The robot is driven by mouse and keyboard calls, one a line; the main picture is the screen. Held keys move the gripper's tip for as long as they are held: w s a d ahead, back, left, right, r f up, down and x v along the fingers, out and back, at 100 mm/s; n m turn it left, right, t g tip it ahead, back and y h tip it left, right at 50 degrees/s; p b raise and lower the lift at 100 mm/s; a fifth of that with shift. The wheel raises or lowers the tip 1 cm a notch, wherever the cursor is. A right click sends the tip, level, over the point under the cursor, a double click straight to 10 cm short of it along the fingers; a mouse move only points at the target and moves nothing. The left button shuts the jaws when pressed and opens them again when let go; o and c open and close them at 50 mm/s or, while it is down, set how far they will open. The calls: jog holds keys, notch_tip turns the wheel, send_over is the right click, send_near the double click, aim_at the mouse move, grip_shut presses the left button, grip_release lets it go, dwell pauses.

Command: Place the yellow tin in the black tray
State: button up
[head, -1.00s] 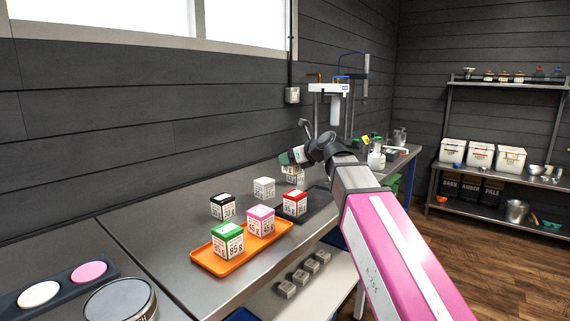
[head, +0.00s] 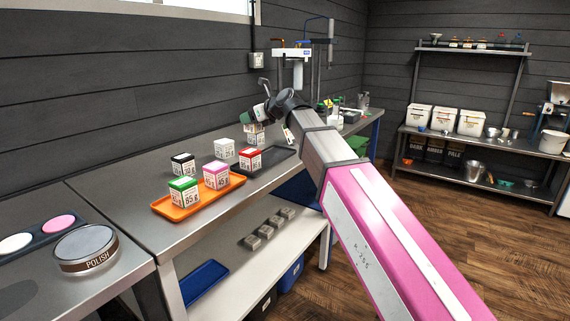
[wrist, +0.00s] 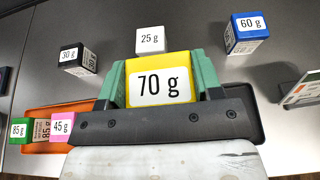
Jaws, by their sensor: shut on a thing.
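The yellow tin (wrist: 158,80), labelled 70 g, is between the green fingers of my gripper (wrist: 160,88) in the wrist view. My gripper is shut on it. In the head view my gripper (head: 252,116) hangs over the far part of the bench, and I cannot clearly make out the yellow tin there. The black tray (head: 276,166) lies on the bench, right of the orange tray. In the wrist view its dark edge (wrist: 250,112) shows right of my gripper, which hides most of it. The tin's height above the bench is unclear.
A red tin (head: 250,158) stands at the black tray's left end; whether inside is unclear. The orange tray (head: 205,204) holds green (head: 184,190) and pink (head: 216,175) tins. Black (head: 183,164), white (head: 224,148) and blue (wrist: 246,34) tins stand on the bench.

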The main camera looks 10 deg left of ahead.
jog(key=w+d+f, duration=0.2)
jog(key=w, duration=0.1)
jog(key=w+d+f, duration=0.2)
jog(key=w, duration=0.1)
jog(key=w+d+f, duration=0.2)
jog(key=w+f, duration=0.1)
jog(key=shift+w+d, duration=0.15)
jog(key=shift+d, duration=0.15)
jog(key=shift+f, duration=2)
jog(key=shift+f, duration=0.15)
jog(key=o, duration=1)
